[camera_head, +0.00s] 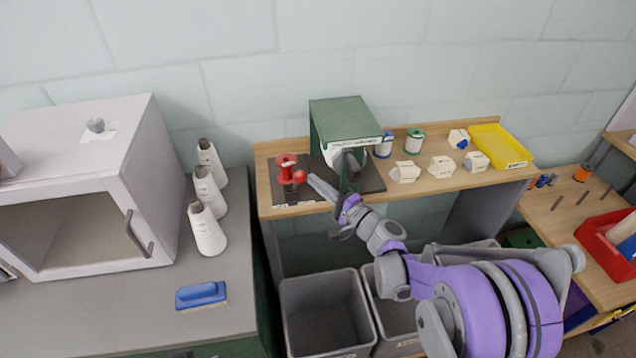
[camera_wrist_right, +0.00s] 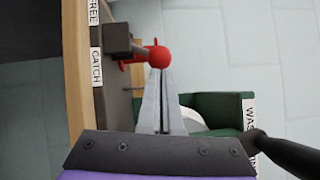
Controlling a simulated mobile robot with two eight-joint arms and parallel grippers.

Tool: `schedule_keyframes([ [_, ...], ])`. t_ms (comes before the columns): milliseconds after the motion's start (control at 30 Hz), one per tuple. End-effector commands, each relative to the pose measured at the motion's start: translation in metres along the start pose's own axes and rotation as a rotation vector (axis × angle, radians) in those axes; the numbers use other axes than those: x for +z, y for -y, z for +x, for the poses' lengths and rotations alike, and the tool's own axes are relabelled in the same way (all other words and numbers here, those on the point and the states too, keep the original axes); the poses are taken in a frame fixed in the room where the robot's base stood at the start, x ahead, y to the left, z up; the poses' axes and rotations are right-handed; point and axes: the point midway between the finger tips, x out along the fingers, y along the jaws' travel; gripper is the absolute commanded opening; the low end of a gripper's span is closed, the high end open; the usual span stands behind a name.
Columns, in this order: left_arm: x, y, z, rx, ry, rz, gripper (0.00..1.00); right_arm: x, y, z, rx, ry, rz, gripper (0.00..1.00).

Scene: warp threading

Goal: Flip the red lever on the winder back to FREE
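The green winder (camera_head: 345,120) stands on a dark base plate on the wooden shelf. Its lever ends in a red ball (camera_head: 300,176), beside a red spool-shaped part (camera_head: 286,167). In the right wrist view the ball (camera_wrist_right: 160,56) sits on a short rod from a dark block (camera_wrist_right: 118,38). The labels FREE (camera_wrist_right: 95,12) and CATCH (camera_wrist_right: 96,67) run along the plate edge. My right gripper (camera_head: 312,180) has its fingers together and empty, tips at the ball; I cannot tell whether they touch. My left gripper is not in view.
On the shelf (camera_head: 265,200), thread spools (camera_head: 414,141), white blocks (camera_head: 405,172) and a yellow tray (camera_head: 517,163) stand right of the winder. Grey bins (camera_head: 328,283) are below. White cones (camera_head: 207,230) and a blue brush (camera_head: 201,295) are on the left counter.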

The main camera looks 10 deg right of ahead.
Motion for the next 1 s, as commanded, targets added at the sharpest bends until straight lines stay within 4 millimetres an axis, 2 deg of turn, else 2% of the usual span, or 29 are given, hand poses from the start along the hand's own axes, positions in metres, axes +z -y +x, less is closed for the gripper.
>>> schedule_keyframes([
  [367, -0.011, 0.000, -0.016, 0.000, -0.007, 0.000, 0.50, 0.011, 0.012, 0.007, 0.091, 0.005, -0.137, 0.00],
  [700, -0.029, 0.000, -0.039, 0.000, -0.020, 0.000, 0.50, 0.030, 0.023, 0.020, 0.264, 0.006, -0.398, 0.00],
  [1000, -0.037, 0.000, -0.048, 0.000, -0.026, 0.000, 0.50, 0.044, 0.023, 0.029, 0.398, 0.004, -0.597, 0.00],
])
